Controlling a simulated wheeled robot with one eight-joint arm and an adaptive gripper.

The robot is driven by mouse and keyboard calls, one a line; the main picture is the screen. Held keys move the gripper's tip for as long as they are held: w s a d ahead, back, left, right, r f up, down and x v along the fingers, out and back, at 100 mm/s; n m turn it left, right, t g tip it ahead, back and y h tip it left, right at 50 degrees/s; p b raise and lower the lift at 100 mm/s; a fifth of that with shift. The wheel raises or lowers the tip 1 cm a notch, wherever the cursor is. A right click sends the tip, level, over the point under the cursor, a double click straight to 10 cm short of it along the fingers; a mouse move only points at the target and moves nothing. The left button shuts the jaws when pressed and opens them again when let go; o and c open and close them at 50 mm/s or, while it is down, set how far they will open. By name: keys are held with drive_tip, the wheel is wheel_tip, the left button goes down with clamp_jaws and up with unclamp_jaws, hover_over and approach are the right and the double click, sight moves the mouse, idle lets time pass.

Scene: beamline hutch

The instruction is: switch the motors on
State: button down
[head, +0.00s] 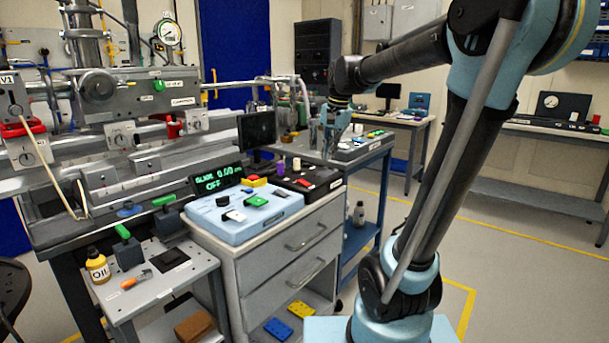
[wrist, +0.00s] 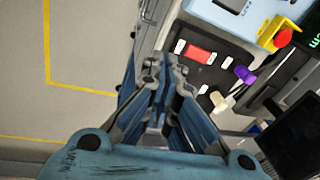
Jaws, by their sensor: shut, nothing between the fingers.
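My gripper (head: 331,143) is shut and empty, hanging in the air above the right end of the cabinet top. In the wrist view its closed fingertips (wrist: 163,66) appear just left of a black switch panel. The black panel (head: 287,182) bears a red rocker switch (head: 305,183), also seen in the wrist view (wrist: 199,54). Purple and cream knobs stand by it. A pale blue control box (head: 250,226) beside it carries a green rocker (head: 256,200), a white one and a dark knob. The display (head: 216,180) reads "OFF". I cannot read which switch is for the motors.
A red emergency button on yellow (wrist: 283,38) stands beside the panel. A dark monitor (head: 257,130) rises behind. A blue cart (head: 362,165) with another switch box adjoins on the right. An oil bottle (head: 97,264) and small tools are on the front-left table. Floor at right is open.

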wheel_tip(320, 180, up, 3)
drive_tip(key=m, duration=0.2)
hover_over(304, 183)
drive_tip(key=d, duration=0.3)
drive_tip(key=w, duration=0.1)
drive_tip(key=f, duration=0.4)
drive_tip(key=w+a+f, duration=0.1)
drive_tip(key=f, duration=0.4)
drive_tip(key=w+a+f, duration=0.1)
drive_tip(key=f, duration=0.3)
drive_tip(key=shift+a+f, duration=0.25)
drive_tip(key=shift+a, duration=0.1)
drive_tip(key=shift+w+a+f+g+h, duration=0.15)
drive_tip(key=shift+a+f+g+h, duration=0.15)
drive_tip(key=shift+f+g, duration=0.2)
drive_tip(key=shift+a, duration=0.2)
drive_tip(key=shift+d+f, duration=0.15)
drive_tip(key=shift+d, duration=0.05)
